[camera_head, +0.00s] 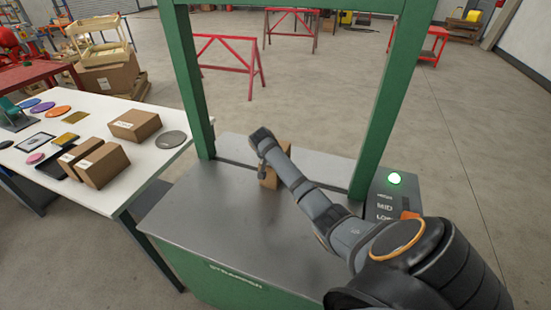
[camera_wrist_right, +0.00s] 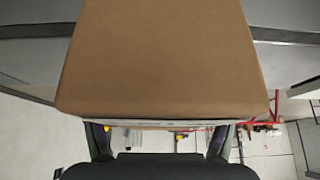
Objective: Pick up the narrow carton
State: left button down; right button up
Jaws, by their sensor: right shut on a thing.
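A brown carton (camera_head: 284,152), narrow and upright in the head view, is on or just above the steel top of the green strapping machine. My right gripper (camera_head: 263,163) is at its left side, and my right forearm hides part of it. In the right wrist view the carton (camera_wrist_right: 160,60) fills the upper middle. The fingers of my right gripper (camera_wrist_right: 158,138) show at both sides of its lower edge, shut on it. I cannot tell whether its bottom touches the steel top. My left gripper is not in view.
The machine's green frame (camera_head: 188,75) rises around the carton. A control box with a lit green button (camera_head: 395,178) is at the right. The white table (camera_head: 110,195) at the left holds more cartons (camera_head: 134,124), discs and trays. The steel top (camera_head: 210,225) is clear in front.

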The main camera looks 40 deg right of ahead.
jog(key=shift+s+f, duration=0.1)
jog(key=c, duration=0.5)
jog(key=shift+c, duration=0.2)
